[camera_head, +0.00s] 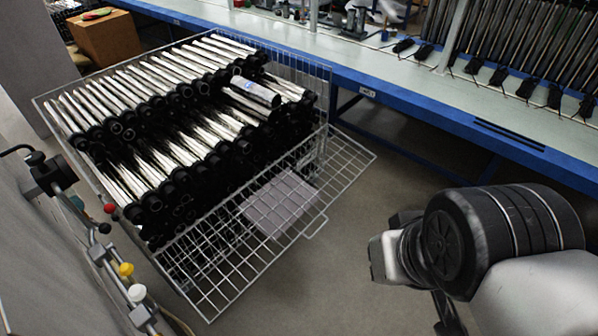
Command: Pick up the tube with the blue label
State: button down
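Many silver tubes with black ends (150,95) lie stacked in rows in a wire basket. One thicker, shorter-looking silver tube (252,92) lies on top of the stack at the right, tilted across the others. A blue label cannot be made out clearly on any tube. My arm is at the lower right, well apart from the basket and touching no tube. A dark part at its end, which looks like my gripper (450,316), is cut off by the bottom edge. Its fingers cannot be made out.
The wire basket's (345,178) front panel is folded down, with a grey flat piece (280,203) beneath the mesh. A long blue-edged workbench (420,98) runs behind, with black-ended rods at right. A grey panel with coloured knobs (126,269) stands at left. Floor between basket and arm is clear.

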aim_at(270, 98)
jog(key=i+l+u, duration=0.1)
jog(key=u, duration=0.25)
jog(key=i+l+u, duration=0.15)
jog(key=i+u, duration=0.2)
jog(key=i+l+u, duration=0.1)
jog(key=u, duration=0.3)
jog(key=i+l, duration=0.2)
jog(key=l, duration=0.15)
jog(key=i+l+u, duration=0.1)
jog(key=l, duration=0.25)
jog(key=i+l, duration=0.3)
jog(key=i+l+u, duration=0.1)
jog(key=l, duration=0.3)
jog(key=i+l, duration=0.25)
jog(key=i+l+u, duration=0.1)
jog(key=l, duration=0.35)
jog(key=i+l, duration=0.25)
jog(key=l, duration=0.15)
jog(key=i+l+u, duration=0.1)
jog(key=l, duration=0.3)
jog(key=i, duration=0.05)
